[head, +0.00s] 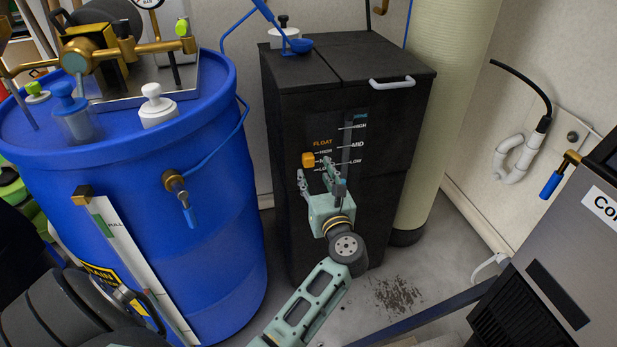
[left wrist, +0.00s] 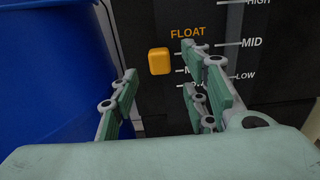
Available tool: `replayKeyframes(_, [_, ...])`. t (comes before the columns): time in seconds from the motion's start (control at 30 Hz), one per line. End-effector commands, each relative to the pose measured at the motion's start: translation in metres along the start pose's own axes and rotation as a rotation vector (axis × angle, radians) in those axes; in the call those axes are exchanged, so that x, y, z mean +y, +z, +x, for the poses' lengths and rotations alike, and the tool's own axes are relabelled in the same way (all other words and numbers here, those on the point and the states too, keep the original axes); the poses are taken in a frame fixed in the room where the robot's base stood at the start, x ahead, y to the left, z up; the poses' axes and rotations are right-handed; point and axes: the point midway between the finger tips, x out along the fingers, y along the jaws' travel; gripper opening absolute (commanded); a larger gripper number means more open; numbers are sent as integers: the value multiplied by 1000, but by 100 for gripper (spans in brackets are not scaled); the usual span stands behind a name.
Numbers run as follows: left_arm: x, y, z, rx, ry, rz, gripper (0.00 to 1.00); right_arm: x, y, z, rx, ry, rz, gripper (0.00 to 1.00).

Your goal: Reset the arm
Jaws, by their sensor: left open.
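My left gripper (head: 322,180) is in front of the black tank's float panel in the head view, with its arm coming up from the bottom. In the left wrist view my left gripper (left wrist: 160,95) has its fingers apart, with nothing between them. An orange float knob (head: 308,159) sits on the panel just beyond the fingers; it also shows in the left wrist view (left wrist: 159,61), apart from the fingertips as far as I can tell. The black tank (head: 390,120) stands upright behind the gripper. My right gripper is not in view.
A large blue barrel (head: 215,200) with brass fittings stands left of the tank. A cream cylinder (head: 450,100) stands behind at the right. A steel machine (head: 560,250) is at the right edge. Some clear floor (head: 420,270) lies right of my arm, with a dark stain.

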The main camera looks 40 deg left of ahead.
Motion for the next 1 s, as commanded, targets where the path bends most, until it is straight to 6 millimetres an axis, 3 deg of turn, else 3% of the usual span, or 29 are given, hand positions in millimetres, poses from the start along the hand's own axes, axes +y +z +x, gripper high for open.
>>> replayKeyframes(0.2, [0,0,-15,1,1,0,42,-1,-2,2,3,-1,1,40])
replayKeyframes(0.77, [-1,2,-16,-8,-6,9,42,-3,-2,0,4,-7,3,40])
replayKeyframes(0.87, [-7,12,-19,-62,-56,73,42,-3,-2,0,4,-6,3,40])
replayKeyframes(1.0, [-33,41,-40,-247,-224,312,42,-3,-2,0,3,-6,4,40])
